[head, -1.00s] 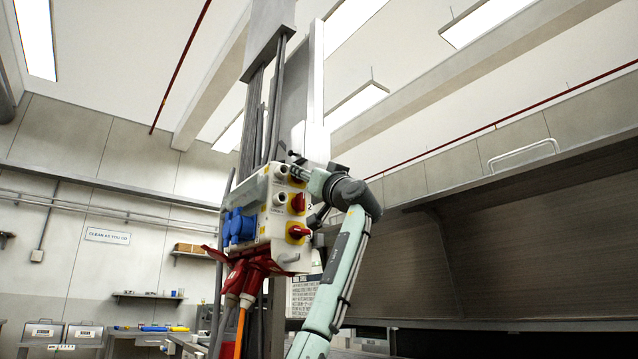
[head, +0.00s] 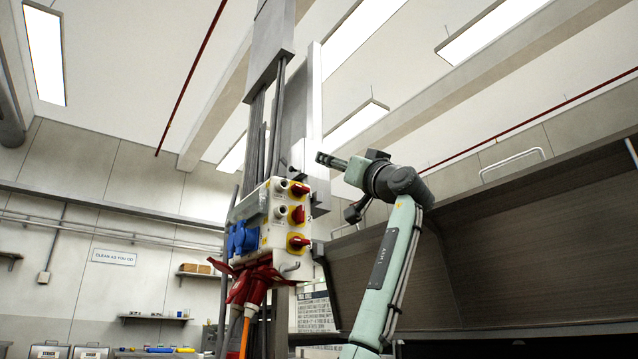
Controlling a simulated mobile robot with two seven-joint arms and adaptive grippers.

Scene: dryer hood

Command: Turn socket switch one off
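A white socket box (head: 276,228) hangs on the column left of centre. Its right face carries three red rotary switches on yellow plates: a top one (head: 300,189), a middle one (head: 298,214) and a lower one (head: 299,242). The top and lower handles look roughly sideways, and the middle one looks closer to upright. I cannot read which switch is marked one. My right gripper (head: 322,159) is above and right of the top switch, apart from the box and pointing left. It is seen side-on, so its finger gap is unclear. My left gripper is out of view.
Blue sockets (head: 243,236) are on the box's left face, and red plugs (head: 248,284) with cables hang below. Grey conduits (head: 267,130) rise above it. A large dark hood (head: 480,235) fills the right side.

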